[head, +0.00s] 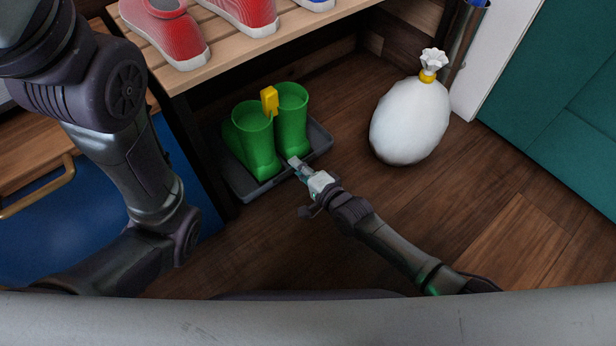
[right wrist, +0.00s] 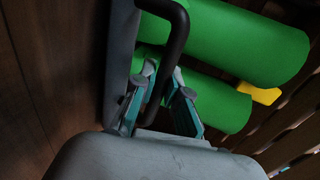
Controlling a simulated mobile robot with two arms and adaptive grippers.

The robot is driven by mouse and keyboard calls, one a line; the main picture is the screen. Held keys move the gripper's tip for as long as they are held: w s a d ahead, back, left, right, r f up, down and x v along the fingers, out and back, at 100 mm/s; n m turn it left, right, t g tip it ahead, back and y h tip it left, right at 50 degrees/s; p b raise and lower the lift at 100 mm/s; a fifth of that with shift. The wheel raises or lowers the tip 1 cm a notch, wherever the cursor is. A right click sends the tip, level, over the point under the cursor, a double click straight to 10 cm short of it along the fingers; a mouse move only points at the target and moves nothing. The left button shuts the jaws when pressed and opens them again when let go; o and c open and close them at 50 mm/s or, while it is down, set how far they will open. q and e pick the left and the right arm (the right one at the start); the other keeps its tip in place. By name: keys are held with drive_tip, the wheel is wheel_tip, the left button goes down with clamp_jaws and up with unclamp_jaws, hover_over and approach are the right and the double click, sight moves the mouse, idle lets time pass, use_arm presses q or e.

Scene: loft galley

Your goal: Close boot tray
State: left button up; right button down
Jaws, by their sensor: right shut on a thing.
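A dark grey boot tray (head: 264,188) lies on the floor at the front of the shoe bench, partly under it, in the head view. A pair of green boots (head: 292,121) stands upright in it, with a yellow tag at their tops. The boots also show in the right wrist view (right wrist: 240,42). My right gripper (head: 296,164) is at the tray's front edge. In the right wrist view its fingers (right wrist: 164,88) are shut on the tray's black loop handle (right wrist: 178,38). My left arm crosses the left side of the head view, but its gripper is out of sight.
The slatted wooden bench (head: 172,62) carries red shoes (head: 164,34) above the tray. A tied white sack (head: 410,122) stands on the floor to the right. A blue cabinet (head: 70,225) is at the left. The wooden floor in front is mostly clear.

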drive_tip(key=shift+w+a, duration=0.25)
drive_tip(key=shift+w, duration=0.35)
drive_tip(key=c, duration=1.2)
unclamp_jaws()
drive_tip(key=shift+a, duration=0.2)
drive_tip(key=v, duration=1.2)
drive_tip(key=shift+f, duration=0.1)
